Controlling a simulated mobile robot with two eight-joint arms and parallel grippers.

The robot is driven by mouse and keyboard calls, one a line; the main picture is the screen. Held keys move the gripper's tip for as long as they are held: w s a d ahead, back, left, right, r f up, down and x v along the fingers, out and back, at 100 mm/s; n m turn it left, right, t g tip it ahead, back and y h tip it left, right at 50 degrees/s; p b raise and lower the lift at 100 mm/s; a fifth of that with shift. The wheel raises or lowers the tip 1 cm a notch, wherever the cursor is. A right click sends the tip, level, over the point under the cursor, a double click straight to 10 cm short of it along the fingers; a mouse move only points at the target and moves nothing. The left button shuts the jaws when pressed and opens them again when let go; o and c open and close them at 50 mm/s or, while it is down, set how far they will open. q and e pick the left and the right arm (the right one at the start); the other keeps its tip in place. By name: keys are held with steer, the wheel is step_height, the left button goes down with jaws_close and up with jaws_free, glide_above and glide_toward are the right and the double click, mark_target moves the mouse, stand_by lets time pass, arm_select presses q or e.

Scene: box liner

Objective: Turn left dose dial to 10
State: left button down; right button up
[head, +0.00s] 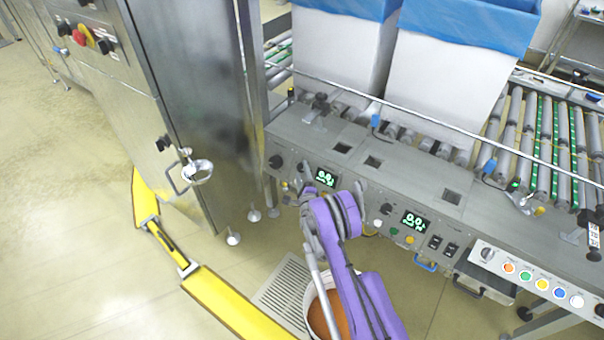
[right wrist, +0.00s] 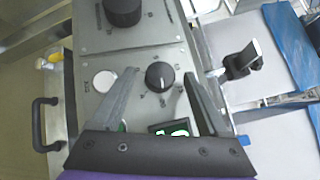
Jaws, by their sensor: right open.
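The left dose dial (right wrist: 160,77) is a small black round knob with a white pointer line, on the grey control panel. In the right wrist view it sits between the fingertips of my right gripper (right wrist: 159,80), which is open. The fingers lie on either side of the dial with gaps; I cannot tell how far above the panel they are. In the head view my right gripper (head: 331,176) is over the left part of the panel, by the green-lit left display (head: 326,177). The display's digits are too small to read surely. My left gripper is not in view.
A larger black knob (right wrist: 122,12) and a white button (right wrist: 105,80) are close to the dial. A second display (head: 414,220) and dial (head: 386,209) are to the right. White boxes with blue liners (head: 455,75) stand behind. A white bucket (head: 327,312) is below.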

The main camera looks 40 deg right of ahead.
jaws_close()
steer(key=shift+r, duration=0.1)
stand_by(0.3)
